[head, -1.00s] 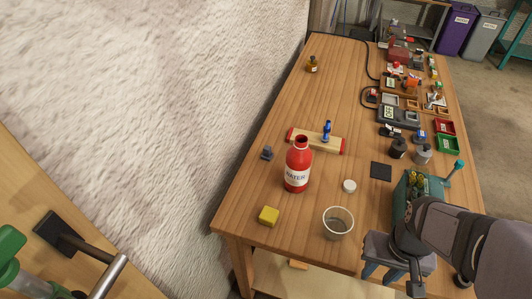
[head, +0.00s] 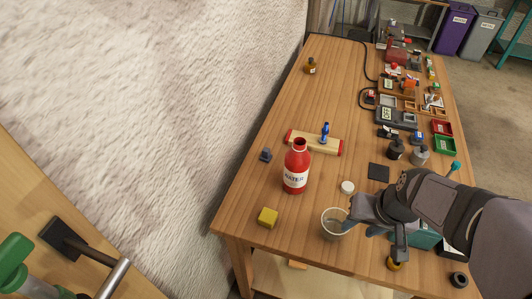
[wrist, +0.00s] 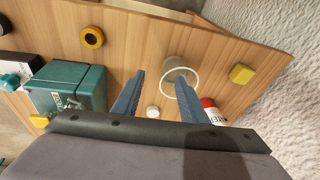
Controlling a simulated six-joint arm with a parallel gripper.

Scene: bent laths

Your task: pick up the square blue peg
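A small blue peg (head: 325,131) stands upright on a pale wooden lath (head: 314,143) with red ends, behind the red water bottle (head: 296,170) in the head view. Its square section is too small to make out. The peg is not seen in the wrist view. My gripper (head: 358,224) is low over the front of the table, beside the clear cup (head: 334,226) and well short of the peg. In the wrist view my gripper (wrist: 160,76) has its two blue fingers apart with nothing held between them.
A white disc (head: 347,187), a yellow block (head: 268,217), a dark square pad (head: 378,172) and a small grey-blue piece (head: 265,155) lie around. A teal box (wrist: 68,88) is beside my gripper.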

